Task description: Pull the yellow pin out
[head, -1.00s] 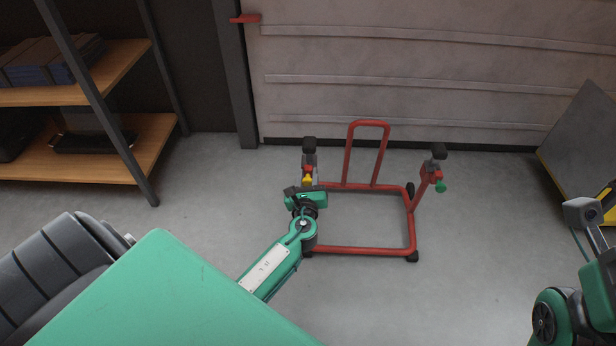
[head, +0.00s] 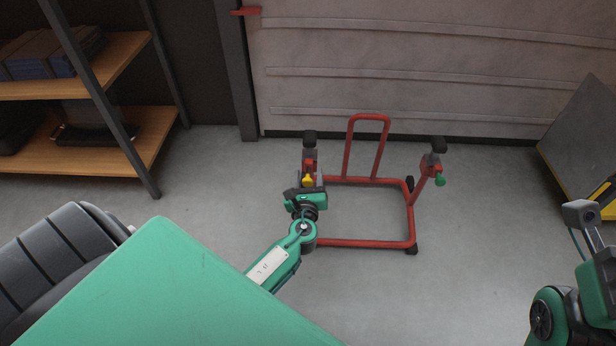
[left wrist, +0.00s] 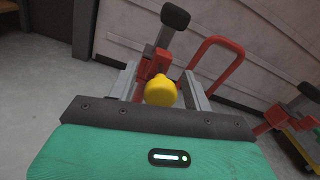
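A red motorcycle lift stand (head: 367,243) stands on the grey floor, with two posts topped by black pads. The yellow pin (head: 308,181) sits at the left post; in the left wrist view the pin's round knob (left wrist: 160,90) faces the camera. My left gripper (head: 308,183) is at the left post. In the left wrist view its two grey fingers (left wrist: 160,86) are apart, one on each side of the knob, with gaps visible. The right post carries a green knob (head: 440,180). My right arm shows at the right edge, but its gripper fingers are not clear.
A shelf unit (head: 95,170) with boxes stands at the left. A ribbed wall (head: 450,80) is behind the stand, and a grey panel (head: 585,140) leans at the right. The floor around the stand is clear.

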